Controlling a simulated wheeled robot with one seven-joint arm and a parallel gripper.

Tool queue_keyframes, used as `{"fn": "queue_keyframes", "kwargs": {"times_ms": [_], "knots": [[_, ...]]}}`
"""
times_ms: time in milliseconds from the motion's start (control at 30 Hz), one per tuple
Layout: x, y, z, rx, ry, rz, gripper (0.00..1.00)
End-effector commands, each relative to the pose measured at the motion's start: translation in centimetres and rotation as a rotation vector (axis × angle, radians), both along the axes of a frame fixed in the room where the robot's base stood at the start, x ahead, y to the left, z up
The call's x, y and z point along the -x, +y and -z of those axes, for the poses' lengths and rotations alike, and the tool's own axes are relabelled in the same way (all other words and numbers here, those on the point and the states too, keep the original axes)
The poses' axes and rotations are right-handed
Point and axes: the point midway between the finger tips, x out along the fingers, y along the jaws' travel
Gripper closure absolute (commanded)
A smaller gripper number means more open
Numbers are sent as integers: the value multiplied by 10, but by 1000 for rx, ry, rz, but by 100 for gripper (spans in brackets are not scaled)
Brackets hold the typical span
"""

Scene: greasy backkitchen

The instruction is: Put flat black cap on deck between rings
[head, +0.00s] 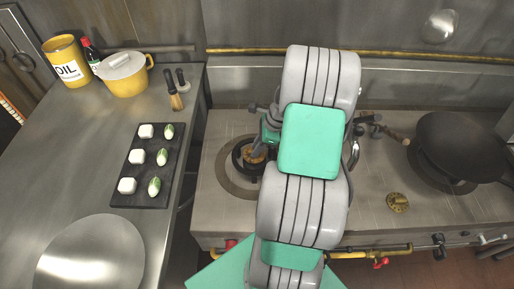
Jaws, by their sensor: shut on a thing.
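The steel stove deck (370,212) runs across the right half of the head view. The left ring (224,178) is a dark circle in the deck, partly behind my arm. The right ring lies under a black wok, mostly hidden. A round black piece (239,158), which looks like the flat black cap, is over the left ring, with a brass-coloured part (255,154) showing at its middle. My gripper (260,146) is at this piece, shut on it as far as I can tell. My arm hides the fingertips and any gap beneath.
The black wok (455,145) stands at right, its wooden handle pointing left. The left counter holds a black tray (140,197) of food pieces, a yellow pot (126,84) and an oil tin (67,62).

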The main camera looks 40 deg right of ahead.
Motion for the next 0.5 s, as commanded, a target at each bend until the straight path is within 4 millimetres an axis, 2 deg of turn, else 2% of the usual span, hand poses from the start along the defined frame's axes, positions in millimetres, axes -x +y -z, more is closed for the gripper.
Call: {"fn": "queue_keyframes", "kwargs": {"times_ms": [33, 200, 500], "knots": [[0, 0, -12, 0, 0, 0, 100], [0, 0, -29, 0, 0, 0, 100], [0, 0, -28, 0, 0, -1, 100]]}}
